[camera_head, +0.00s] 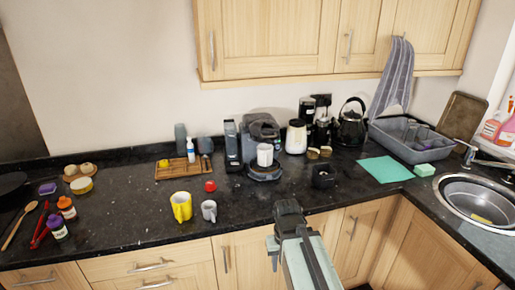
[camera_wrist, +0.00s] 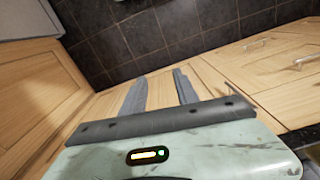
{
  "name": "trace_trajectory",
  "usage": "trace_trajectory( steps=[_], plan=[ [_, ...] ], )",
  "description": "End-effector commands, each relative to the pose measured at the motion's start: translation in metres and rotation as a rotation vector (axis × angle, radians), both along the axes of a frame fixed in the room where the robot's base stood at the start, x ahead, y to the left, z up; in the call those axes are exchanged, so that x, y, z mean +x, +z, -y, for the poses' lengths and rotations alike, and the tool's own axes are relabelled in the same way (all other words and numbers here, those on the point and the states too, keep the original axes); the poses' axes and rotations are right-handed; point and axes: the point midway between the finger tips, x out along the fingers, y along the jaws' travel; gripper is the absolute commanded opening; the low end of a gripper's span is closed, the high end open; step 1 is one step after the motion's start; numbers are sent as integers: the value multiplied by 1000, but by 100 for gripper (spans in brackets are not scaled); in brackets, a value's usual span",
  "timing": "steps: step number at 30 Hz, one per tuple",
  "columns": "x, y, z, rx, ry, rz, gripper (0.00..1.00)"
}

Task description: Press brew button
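The coffee machine (camera_head: 262,128) is dark grey and stands at the back of the black counter, near the picture's middle. A white cup (camera_head: 265,155) stands in it, under its head. I cannot make out the brew button at this size. My gripper (camera_head: 288,207) is in front of the counter's front edge, nearer the camera than the machine and a little to its right. In the wrist view my gripper (camera_wrist: 160,76) has its two grey fingers apart, with nothing between them. That view shows cabinet fronts and dark floor tiles, not the machine.
A yellow mug (camera_head: 181,207), a grey mug (camera_head: 209,211) and a red round item (camera_head: 210,186) stand on the counter left of my gripper. A small black box (camera_head: 323,176) lies to the right of the machine. Wall cabinets (camera_head: 275,38) hang above.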

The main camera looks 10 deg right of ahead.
Motion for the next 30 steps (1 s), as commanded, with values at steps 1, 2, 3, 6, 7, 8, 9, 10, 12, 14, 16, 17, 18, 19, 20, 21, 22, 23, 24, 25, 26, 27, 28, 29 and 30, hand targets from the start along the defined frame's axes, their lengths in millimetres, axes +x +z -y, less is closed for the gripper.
trace_trajectory(
  steps=[1, 2, 3, 6, 7, 8, 9, 10, 12, 14, 16, 17, 18, 19, 20, 21, 22, 23, 24, 25, 26, 27, 28, 29, 30],
  plan=[
    [0, 0, 0, 0, 0, 0, 36],
    [0, 0, 0, 0, 0, 0, 36],
    [0, 0, 0, 0, 0, 0, 36],
    [0, 0, 0, 0, 0, 0, 36],
    [0, 0, 0, 0, 0, 0, 36],
    [0, 0, 0, 0, 0, 0, 36],
    [0, 0, 0, 0, 0, 0, 34],
    [0, 0, 0, 0, 0, 0, 25],
    [0, 0, 0, 0, 0, 0, 6],
    [0, 0, 0, 0, 0, 0, 0],
    [0, 0, 0, 0, 0, 0, 0],
    [0, 0, 0, 0, 0, 0, 0],
    [0, 0, 0, 0, 0, 0, 0],
    [0, 0, 0, 0, 0, 0, 0],
    [0, 0, 0, 0, 0, 0, 0],
    [0, 0, 0, 0, 0, 0, 0],
    [0, 0, 0, 0, 0, 0, 0],
    [0, 0, 0, 0, 0, 0, 0],
    [0, 0, 0, 0, 0, 0, 0],
    [0, 0, 0, 0, 0, 0, 0],
    [0, 0, 0, 0, 0, 0, 0],
    [0, 0, 0, 0, 0, 0, 0],
    [0, 0, 0, 0, 0, 0, 0],
    [0, 0, 0, 0, 0, 0, 0],
    [0, 0, 0, 0, 0, 0, 0]
  ],
)
